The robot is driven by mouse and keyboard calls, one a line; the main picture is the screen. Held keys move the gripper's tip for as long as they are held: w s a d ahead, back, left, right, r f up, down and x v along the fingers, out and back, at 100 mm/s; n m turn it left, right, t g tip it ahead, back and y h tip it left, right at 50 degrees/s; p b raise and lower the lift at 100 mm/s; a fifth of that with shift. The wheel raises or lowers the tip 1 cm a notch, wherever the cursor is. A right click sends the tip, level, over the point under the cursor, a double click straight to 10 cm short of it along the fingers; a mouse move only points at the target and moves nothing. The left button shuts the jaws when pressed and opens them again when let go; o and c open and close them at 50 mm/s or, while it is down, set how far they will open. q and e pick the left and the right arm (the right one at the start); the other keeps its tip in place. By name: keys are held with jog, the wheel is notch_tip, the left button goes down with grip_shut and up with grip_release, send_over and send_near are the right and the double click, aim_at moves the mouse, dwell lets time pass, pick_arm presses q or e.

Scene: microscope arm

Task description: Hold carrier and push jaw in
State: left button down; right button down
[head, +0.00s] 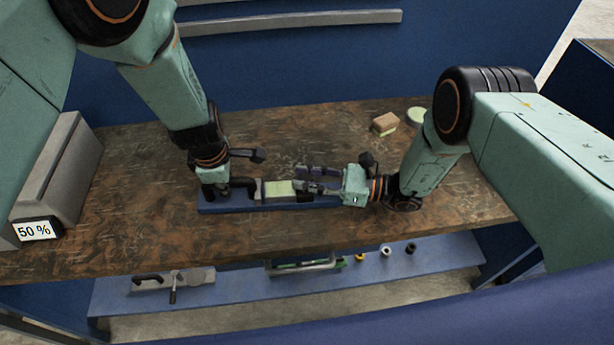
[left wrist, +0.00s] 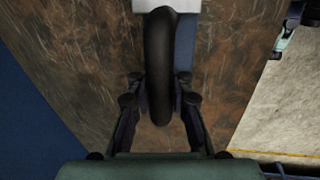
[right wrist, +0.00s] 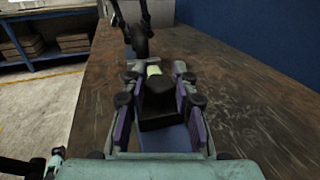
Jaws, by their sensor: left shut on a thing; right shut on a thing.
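The carrier (head: 257,187), a pale grey body with a curved black handle at its left end, lies on a blue base on the table. My left gripper (head: 222,187) is shut on the black handle (left wrist: 158,60), which runs between its fingers in the left wrist view. A pale green block (head: 279,187) sits on the carrier's right side and also shows in the right wrist view (right wrist: 153,70). My right gripper (head: 312,180) is shut on a black block, apparently the jaw (right wrist: 158,95), close to the green block. Whether the jaw touches the carrier is hard to tell.
The blue base (head: 290,206) runs under both grippers. A tan-and-green sponge (head: 385,123) and a round green-topped item (head: 416,115) stand at the back right. A lower blue shelf (head: 240,290) holds a black-handled tool (head: 172,279) and small cylinders. The table's middle back is clear.

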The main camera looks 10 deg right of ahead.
pick_arm(q)
jog(key=shift+w+r, duration=0.1)
pick_arm(e)
jog(key=shift+a, duration=0.3)
jog(key=c, duration=1)
grip_release()
jog(key=shift+d, duration=0.1)
jog(key=v, duration=1.2)
pick_arm(q)
jog(key=c, duration=1.1)
grip_release()
